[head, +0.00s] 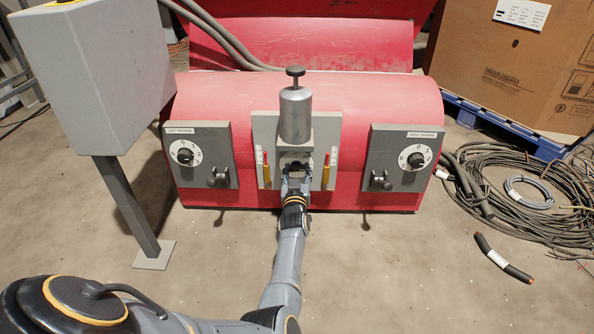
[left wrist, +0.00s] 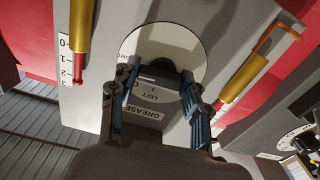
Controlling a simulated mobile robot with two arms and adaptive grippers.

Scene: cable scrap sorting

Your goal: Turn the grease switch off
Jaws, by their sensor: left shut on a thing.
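The grease switch has a round white dial (left wrist: 187,58) with marks "LEFT" and, partly hidden, a second word. A "GREASE" label (left wrist: 143,112) sits beside it. Its dark knob (left wrist: 160,65) is at the dial's middle, between the fingertips of my left gripper (left wrist: 160,77). In the head view my left gripper (head: 294,176) reaches the middle grey panel (head: 264,127), below the silver cylinder (head: 295,116), and hides most of the switch. It is shut on the knob. The knob's exact pointing is hard to tell. My right gripper is not in view.
Two side panels with dials (head: 185,152) (head: 415,157) and small levers flank the middle panel on the red machine (head: 358,95). Red-and-yellow gauges (left wrist: 82,40) stand close on both sides of the gripper. A grey box on a post (head: 130,207) is at left; cable coils (head: 530,190) lie right.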

